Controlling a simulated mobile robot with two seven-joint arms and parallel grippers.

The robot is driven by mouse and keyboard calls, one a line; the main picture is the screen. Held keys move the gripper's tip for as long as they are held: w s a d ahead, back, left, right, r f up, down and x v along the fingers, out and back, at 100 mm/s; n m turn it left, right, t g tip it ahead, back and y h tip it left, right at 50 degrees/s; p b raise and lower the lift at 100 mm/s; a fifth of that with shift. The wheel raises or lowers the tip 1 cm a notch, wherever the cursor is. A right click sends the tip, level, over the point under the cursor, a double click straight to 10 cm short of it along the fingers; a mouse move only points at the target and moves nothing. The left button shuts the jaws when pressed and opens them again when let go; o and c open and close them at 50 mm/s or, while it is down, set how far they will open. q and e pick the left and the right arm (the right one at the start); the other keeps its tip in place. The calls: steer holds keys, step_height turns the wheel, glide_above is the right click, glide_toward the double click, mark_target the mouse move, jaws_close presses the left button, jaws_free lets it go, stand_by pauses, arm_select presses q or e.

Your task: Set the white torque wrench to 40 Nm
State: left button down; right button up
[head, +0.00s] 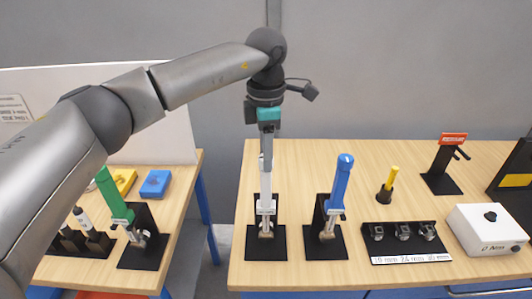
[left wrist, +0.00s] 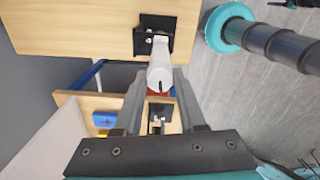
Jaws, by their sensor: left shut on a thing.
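The white torque wrench (head: 265,187) stands upright in a black stand (head: 280,245) near the left front of the right-hand table. My left gripper (head: 267,142) comes down from above and is shut on the upper handle. In the left wrist view the round white handle end of the wrench (left wrist: 160,78) sits between the two grey fingers (left wrist: 160,95), with a dark line marked on it. The scale on the wrench is too small to read. My right gripper is not in view.
A blue wrench (head: 340,183) stands just to the right. Farther right are a yellow-handled tool (head: 390,183), a socket rack (head: 408,243), a red-topped stand (head: 442,165) and a white box with a black knob (head: 488,230). A green wrench (head: 112,194) stands on the left table.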

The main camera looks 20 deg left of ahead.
arm_select(q)
steer(key=shift+r, duration=0.1)
steer(key=shift+c, duration=2.4)
jaws_free()
step_height(320, 180, up, 15)
